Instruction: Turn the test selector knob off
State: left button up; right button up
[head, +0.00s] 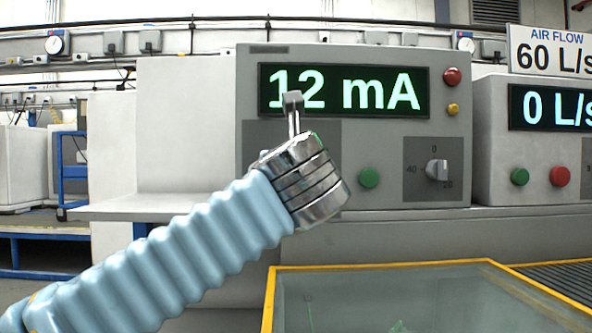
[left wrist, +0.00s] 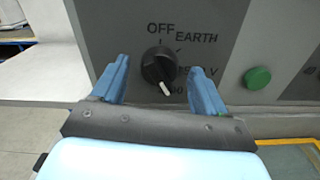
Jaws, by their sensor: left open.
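The test selector knob (left wrist: 158,66) is black and round with a white pointer mark in the left wrist view. The mark points down and slightly right, beside a partly hidden label ending in zeros. OFF is printed above the knob and EARTH at its upper right; another label ending in V is partly covered. My left gripper (left wrist: 160,70) is open, with one blue finger on each side of the knob. In the head view my left gripper (head: 293,108) hides the knob. My right gripper is not in view.
The grey tester panel (head: 210,90) has a display (head: 345,91) reading 12 mA. A green button (head: 369,177) and a grey rotary switch (head: 437,170) sit right of my gripper. A yellow-edged glass surface (head: 380,268) lies below. A pale ledge (head: 130,207) is at left.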

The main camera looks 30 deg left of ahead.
pick_arm(q)
jog(key=shift+w+a, duration=0.3)
jog(key=shift+w, duration=0.1)
jog(key=shift+c, duration=0.3)
jog(key=c, duration=1)
